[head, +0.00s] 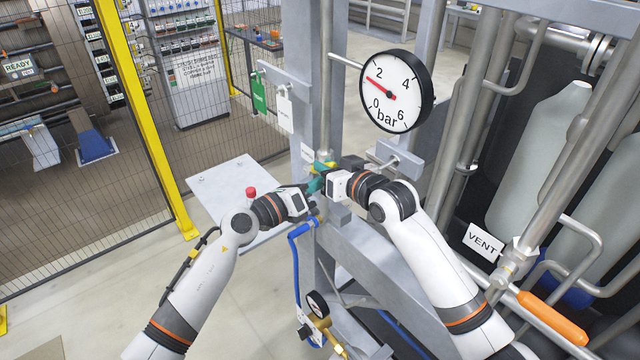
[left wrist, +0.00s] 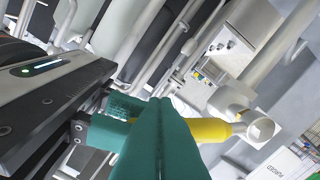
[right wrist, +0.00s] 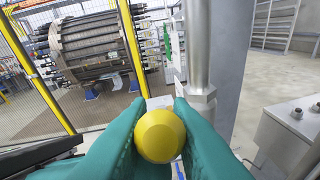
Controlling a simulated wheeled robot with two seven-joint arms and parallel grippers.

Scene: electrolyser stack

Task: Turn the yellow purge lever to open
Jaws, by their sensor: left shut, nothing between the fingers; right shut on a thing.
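The yellow purge lever (head: 322,166) shows as a small patch at the grey post in the head view, mostly hidden by my grippers. In the right wrist view its rounded yellow end (right wrist: 160,137) sits between the two teal fingers of my right gripper (right wrist: 162,125), which is shut on it. My left gripper (head: 311,186) is shut and empty, close to the lever and the right gripper. In the left wrist view its teal fingers (left wrist: 162,115) are together, and the yellow lever (left wrist: 208,130) shows just beyond them, joined to a metal fitting. I cannot tell whether they touch.
A grey plate (head: 235,185) with a red button (head: 251,192) lies left of the post. A VENT sign (head: 482,243) and an orange handle (head: 553,318) are at right. Mesh fencing stands behind.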

